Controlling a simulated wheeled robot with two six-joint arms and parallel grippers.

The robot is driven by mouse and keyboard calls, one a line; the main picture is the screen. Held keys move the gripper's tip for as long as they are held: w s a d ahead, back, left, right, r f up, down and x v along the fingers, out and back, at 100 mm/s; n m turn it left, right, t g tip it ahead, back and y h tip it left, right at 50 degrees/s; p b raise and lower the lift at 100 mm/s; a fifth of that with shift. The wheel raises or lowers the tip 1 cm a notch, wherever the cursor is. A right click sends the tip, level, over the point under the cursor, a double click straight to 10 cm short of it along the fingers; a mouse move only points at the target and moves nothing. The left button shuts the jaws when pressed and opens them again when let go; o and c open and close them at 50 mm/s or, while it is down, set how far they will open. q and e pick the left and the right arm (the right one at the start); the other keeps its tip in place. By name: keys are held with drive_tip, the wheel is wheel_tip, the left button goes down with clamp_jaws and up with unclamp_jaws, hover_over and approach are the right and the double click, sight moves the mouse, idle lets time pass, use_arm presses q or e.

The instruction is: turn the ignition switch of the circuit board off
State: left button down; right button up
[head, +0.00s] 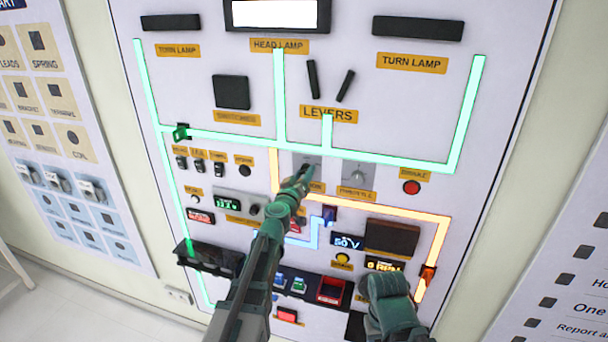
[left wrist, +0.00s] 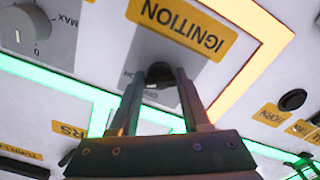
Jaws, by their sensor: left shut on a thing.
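The circuit board (head: 225,60) is a white upright panel with lit green, orange and blue lines. Its ignition switch sits on a grey plate (head: 306,160), largely hidden by my left gripper (head: 302,174) in the head view. In the left wrist view the switch's dark knob (left wrist: 161,72) lies between the two fingertips of the left gripper (left wrist: 160,80), above the yellow IGNITION label (left wrist: 182,24) in depth order unclear. The gripper is shut on the knob. Small "ON" lettering shows beside it; the knob's exact angle is hidden. My right gripper (head: 388,296) is low at the right, its fingers unclear.
A throttle dial (head: 357,177) sits just right of the ignition switch, and a red button (head: 411,187) farther right. Small black switches (head: 199,166) are to the left. Levers (head: 312,80) stand above. Dark boxes and displays fill the lower board.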

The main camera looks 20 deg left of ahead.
use_arm(q)
drive_tip(key=shift+n, duration=0.3)
drive_tip(key=n, duration=1.1)
drive_tip(key=shift+r, duration=0.1)
drive_tip(key=shift+s+n, duration=0.1)
drive_tip(key=shift+n, duration=0.2)
idle(0.4)
drive_tip(key=shift+c, duration=2.2)
unclamp_jaws()
